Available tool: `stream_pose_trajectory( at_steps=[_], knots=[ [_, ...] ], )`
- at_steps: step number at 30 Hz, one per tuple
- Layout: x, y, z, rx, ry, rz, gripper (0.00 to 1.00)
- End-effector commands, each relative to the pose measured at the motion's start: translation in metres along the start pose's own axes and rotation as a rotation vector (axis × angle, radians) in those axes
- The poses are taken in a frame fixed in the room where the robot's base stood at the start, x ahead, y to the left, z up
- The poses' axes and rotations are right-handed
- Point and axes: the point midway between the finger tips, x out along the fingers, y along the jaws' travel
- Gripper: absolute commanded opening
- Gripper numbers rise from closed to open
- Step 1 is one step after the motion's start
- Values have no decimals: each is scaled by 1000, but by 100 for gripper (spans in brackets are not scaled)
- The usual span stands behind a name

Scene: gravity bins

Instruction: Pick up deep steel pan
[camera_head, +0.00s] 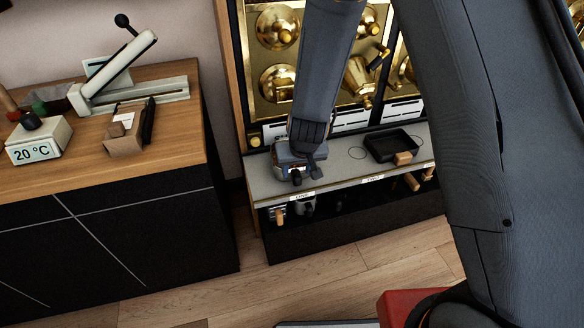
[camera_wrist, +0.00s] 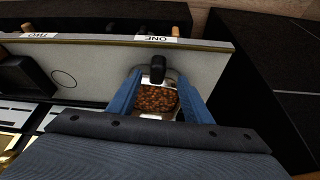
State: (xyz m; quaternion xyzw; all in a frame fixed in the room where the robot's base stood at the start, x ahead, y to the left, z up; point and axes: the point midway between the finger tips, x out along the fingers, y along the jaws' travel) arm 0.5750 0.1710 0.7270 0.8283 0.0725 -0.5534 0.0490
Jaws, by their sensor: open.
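The deep steel pan (camera_wrist: 157,98) sits on the grey shelf above the label ONE, with brown bean-like contents and a black part at its far end. In the head view it shows only in part (camera_head: 280,172), mostly hidden by my gripper (camera_head: 302,165). My gripper also shows in the wrist view (camera_wrist: 160,80), its blue fingers open, one on each side of the pan. I cannot tell whether either finger touches it.
A black tray (camera_head: 392,143) stands on the shelf (camera_head: 345,167) to the right, with a wooden block (camera_head: 403,158) at its front. Gold bins (camera_head: 277,85) rise behind. A wooden counter (camera_head: 60,165) with a scale-like device (camera_head: 38,140) stands left.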

Motion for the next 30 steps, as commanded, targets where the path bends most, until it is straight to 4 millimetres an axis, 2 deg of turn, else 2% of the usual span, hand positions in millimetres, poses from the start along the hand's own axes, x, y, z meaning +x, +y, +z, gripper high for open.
stream_pose_trajectory(
  at_steps=[12, 22, 23, 30],
  knots=[
    [50, 3, 2, 0, -1, -1, 45],
    [56, 2, 2, -2, 0, -2, 45],
    [56, 2, 2, -2, 0, -2, 44],
    [56, 1, 2, -2, 0, -2, 3]
  ],
)
